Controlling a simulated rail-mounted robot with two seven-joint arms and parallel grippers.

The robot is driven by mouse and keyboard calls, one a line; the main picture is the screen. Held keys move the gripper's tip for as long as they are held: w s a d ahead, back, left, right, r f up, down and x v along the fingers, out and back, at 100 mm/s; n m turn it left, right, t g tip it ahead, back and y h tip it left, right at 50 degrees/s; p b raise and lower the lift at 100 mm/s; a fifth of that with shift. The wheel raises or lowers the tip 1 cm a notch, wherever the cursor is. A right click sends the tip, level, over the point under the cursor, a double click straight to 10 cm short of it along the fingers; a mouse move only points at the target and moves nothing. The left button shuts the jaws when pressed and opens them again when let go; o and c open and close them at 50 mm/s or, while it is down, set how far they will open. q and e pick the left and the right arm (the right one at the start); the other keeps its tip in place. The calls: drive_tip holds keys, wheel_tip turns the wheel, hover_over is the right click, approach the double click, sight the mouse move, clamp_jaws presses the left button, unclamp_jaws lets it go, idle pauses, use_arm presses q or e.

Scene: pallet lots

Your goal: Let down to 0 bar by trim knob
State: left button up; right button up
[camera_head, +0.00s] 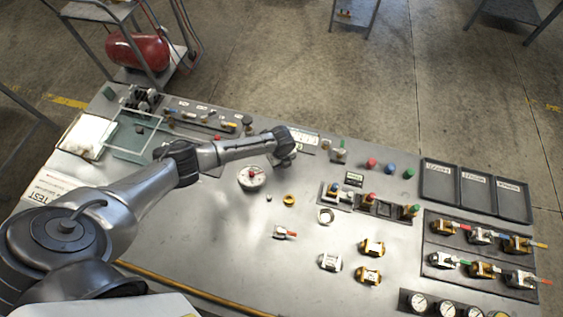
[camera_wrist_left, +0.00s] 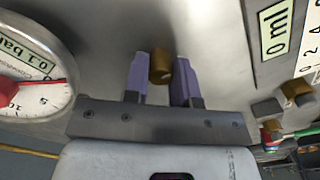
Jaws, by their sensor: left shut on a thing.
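The trim knob (camera_wrist_left: 160,72) is a small brass-coloured cylinder in the left wrist view. My left gripper (camera_wrist_left: 161,62) has its two purple fingers on either side of the knob and is shut on it. In the head view my left arm reaches over the bench from the left, and its hand hides the knob. A round white gauge (camera_head: 252,178) stands beside the hand. In the left wrist view the gauge (camera_wrist_left: 35,85) has a red needle, and its display (camera_wrist_left: 25,50) seems to read 0.1 bar. My right gripper is not in view.
A panel reading 0 ml (camera_wrist_left: 278,28) is close to the right of the gripper. The grey bench (camera_head: 225,225) carries several valves, a ring (camera_head: 326,215) and black trays (camera_head: 440,182). A red tank (camera_head: 138,52) stands on a cart behind. The bench's front middle is fairly clear.

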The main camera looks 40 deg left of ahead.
use_arm(q)
drive_tip(key=o, duration=0.9)
drive_tip(key=shift+o, duration=0.2)
drive_tip(key=shift+r, duration=0.1)
wheel_tip(320, 180, up, 14)
idle(0.6)
